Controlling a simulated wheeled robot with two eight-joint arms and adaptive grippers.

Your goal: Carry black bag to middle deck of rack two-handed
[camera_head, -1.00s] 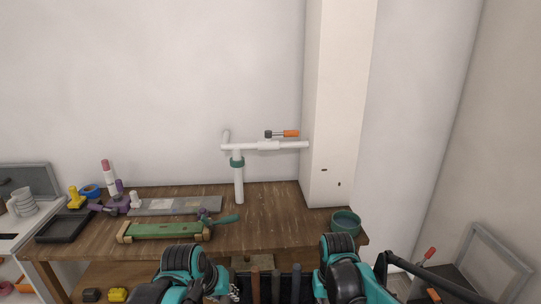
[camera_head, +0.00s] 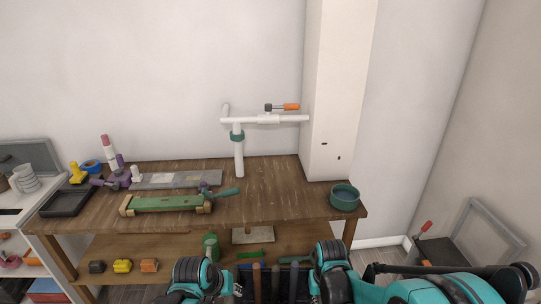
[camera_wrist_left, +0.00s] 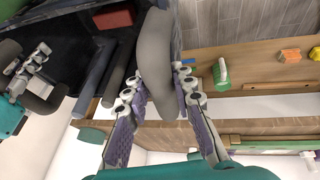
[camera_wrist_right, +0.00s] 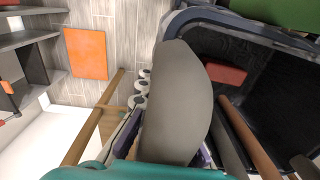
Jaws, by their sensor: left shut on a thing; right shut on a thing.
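The black bag (camera_head: 269,284) shows at the bottom middle of the head view, cut off by the frame edge, with several tools standing in it. My left gripper (camera_head: 230,288) and right gripper (camera_head: 314,284) are at its two ends. In the left wrist view the left gripper is shut on a thick grey padded part (camera_wrist_left: 157,55) of the bag. In the right wrist view the right gripper is shut on a similar grey padded part (camera_wrist_right: 180,95), which hides most of the fingers. The dark bag interior (camera_wrist_right: 275,75) holds a red block (camera_wrist_right: 226,74). Grey shelving (camera_wrist_right: 30,42), possibly the rack, shows at left there.
A wooden workbench (camera_head: 270,195) with a lower shelf stands ahead, bearing a green clamp, a teal bowl (camera_head: 344,197) and a white pipe stand (camera_head: 239,155). A dark surface with a grey frame (camera_head: 500,230) stands at right. Floor shows between bench and right wall.

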